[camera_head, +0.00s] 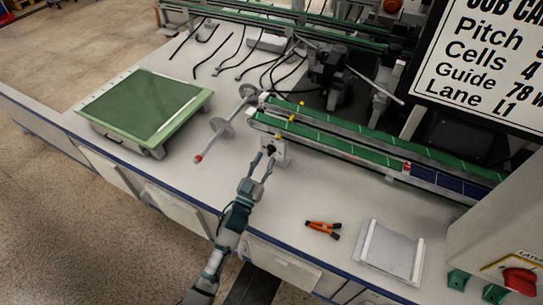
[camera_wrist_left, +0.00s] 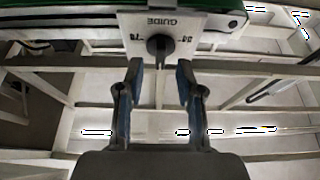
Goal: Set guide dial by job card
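The job card (camera_head: 490,55) at the upper right reads "Guide 78 w", with the line cut off by the frame edge; it also lists Pitch, Cells and Lane L1. The guide dial (camera_head: 271,149) sits on a small pale plate at the front end of the conveyor rails. In the left wrist view its dark knob (camera_wrist_left: 159,46) is on a plate marked GUIDE, seen upside down, with a number on each side; the left one looks like 78. My left gripper (camera_wrist_left: 159,68) is open, its two fingers apart on either side below the knob. It also shows in the head view (camera_head: 265,158).
Green conveyor rails (camera_head: 340,140) run behind the dial. A green-topped tray (camera_head: 150,108), a rod with discs (camera_head: 222,126), orange-handled pliers (camera_head: 322,228) and a clear tray (camera_head: 390,250) lie on the bench. A red switch (camera_head: 520,281) is at lower right.

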